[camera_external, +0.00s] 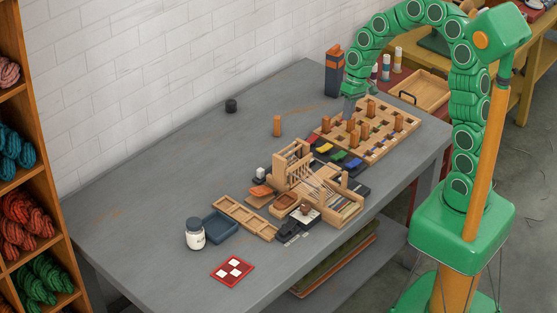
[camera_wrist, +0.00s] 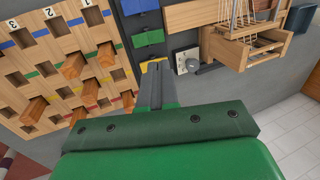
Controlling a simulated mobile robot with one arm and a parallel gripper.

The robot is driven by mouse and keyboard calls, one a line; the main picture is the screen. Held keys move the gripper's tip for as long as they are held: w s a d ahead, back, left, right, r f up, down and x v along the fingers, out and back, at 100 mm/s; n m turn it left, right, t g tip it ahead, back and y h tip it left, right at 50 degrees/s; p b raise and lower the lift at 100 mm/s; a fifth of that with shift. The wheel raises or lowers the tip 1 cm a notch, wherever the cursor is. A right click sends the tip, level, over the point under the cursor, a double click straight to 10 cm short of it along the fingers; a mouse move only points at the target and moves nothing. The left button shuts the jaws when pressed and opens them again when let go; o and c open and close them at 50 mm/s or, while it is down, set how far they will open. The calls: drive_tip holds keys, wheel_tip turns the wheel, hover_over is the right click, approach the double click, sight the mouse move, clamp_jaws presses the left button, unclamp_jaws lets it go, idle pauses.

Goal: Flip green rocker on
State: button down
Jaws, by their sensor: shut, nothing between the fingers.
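The green rocker (camera_external: 338,155) sits in a row between a yellow rocker (camera_external: 323,147) and a blue rocker (camera_external: 354,163), beside the pegboard. In the wrist view the green rocker (camera_wrist: 148,38) lies just beyond the fingertips, and the yellow rocker (camera_wrist: 154,62) is partly covered by them. Which way the green rocker is tilted I cannot tell. My gripper (camera_external: 349,110) is above the far left part of the pegboard, pointing down. In the wrist view my gripper (camera_wrist: 155,72) is shut and empty. It seems apart from the rockers.
The pegboard (camera_wrist: 35,60) with upright wooden pegs and numbered holes lies left of the rockers in the wrist view. A wooden loom (camera_external: 300,180) stands on their other side. The table's back left is mostly clear.

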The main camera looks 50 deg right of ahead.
sight(333, 157)
drive_tip(key=shift+w+d+f, duration=0.1)
drive_tip(key=shift+w+f, duration=0.1)
drive_tip(key=shift+w, duration=0.15)
drive_tip(key=shift+f, duration=0.15)
drive_tip(key=x, duration=1.3)
drive_tip(key=shift+f, duration=0.35)
